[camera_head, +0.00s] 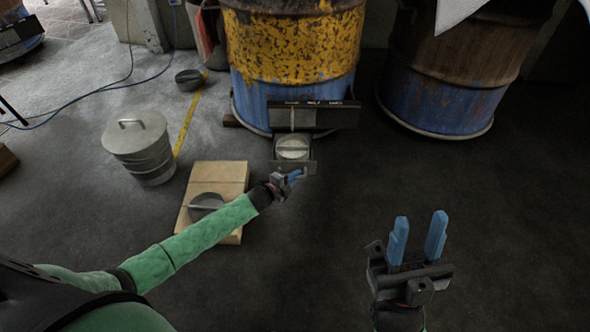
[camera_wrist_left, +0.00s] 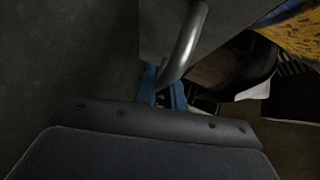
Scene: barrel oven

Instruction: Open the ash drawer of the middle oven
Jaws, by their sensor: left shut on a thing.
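The middle oven (camera_head: 292,45) is a worn yellow and blue barrel. Its ash drawer (camera_head: 294,166) sticks out toward me from under a dark ledge (camera_head: 335,115), with a pale round shape (camera_head: 293,147) visible behind its front. My left gripper (camera_head: 293,176) is at the drawer front, shut on the handle. In the left wrist view the grey curved handle (camera_wrist_left: 186,42) runs down between the blue fingers (camera_wrist_left: 165,92); the exact grip is partly hidden. My right gripper (camera_head: 418,240) is open and empty, well apart from the oven at the lower right.
A lidded metal bin (camera_head: 142,150) stands at the left. A wooden board (camera_head: 220,172) with a grey round dish (camera_head: 205,206) lies beside my left forearm. Another rusty barrel oven (camera_head: 450,65) stands at right. The dark floor before the drawer is clear.

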